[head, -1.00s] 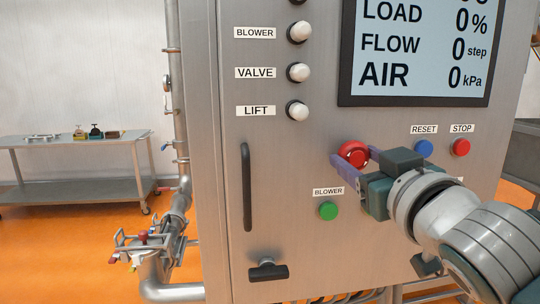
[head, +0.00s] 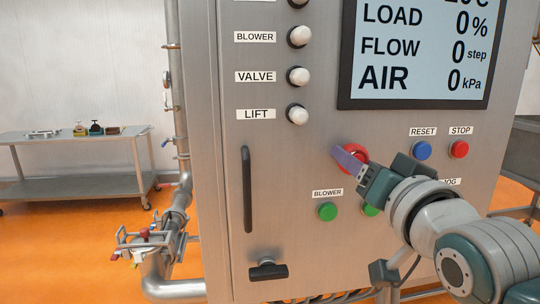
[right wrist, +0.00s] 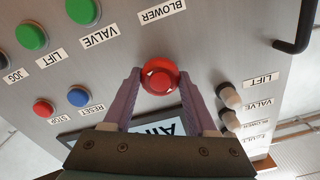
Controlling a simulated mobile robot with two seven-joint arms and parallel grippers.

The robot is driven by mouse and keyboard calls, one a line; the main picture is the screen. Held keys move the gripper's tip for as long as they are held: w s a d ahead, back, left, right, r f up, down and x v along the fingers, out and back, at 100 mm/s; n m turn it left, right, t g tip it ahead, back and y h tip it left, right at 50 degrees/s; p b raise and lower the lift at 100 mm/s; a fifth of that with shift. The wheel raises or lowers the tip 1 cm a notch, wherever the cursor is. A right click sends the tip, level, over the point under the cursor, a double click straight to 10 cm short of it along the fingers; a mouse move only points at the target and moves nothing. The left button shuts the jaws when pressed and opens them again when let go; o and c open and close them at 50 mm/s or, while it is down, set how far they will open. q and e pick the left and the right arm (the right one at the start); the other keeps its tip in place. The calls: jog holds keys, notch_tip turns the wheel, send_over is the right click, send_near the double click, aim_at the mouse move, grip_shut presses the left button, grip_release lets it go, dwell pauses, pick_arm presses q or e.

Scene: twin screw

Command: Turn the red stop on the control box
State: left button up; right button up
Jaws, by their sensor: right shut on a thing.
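The red stop (head: 355,151) is a large round red knob on the front of the steel control box (head: 290,225). My right gripper (head: 349,158) has its purple fingers on either side of it. In the head view one finger crosses in front of the knob, and the other is hidden. In the right wrist view the red stop (right wrist: 160,75) sits between the two fingertips of my gripper (right wrist: 160,80), which is shut on it. White marks show on the knob's face there. My left gripper is not in view.
A small red button (head: 458,149) labelled STOP and a blue RESET button (head: 422,150) are to the right. A green BLOWER button (head: 327,212) lies below left, with another green button partly behind my gripper. A black handle (head: 247,190) stands out at the left. A screen is above.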

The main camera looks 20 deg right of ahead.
jog(key=shift+m, duration=0.3)
jog(key=o, duration=1.4)
jog(key=b+v, duration=0.2)
jog(key=v, duration=0.8)
jog(key=shift+d, duration=0.1)
jog(key=shift+c, duration=0.2)
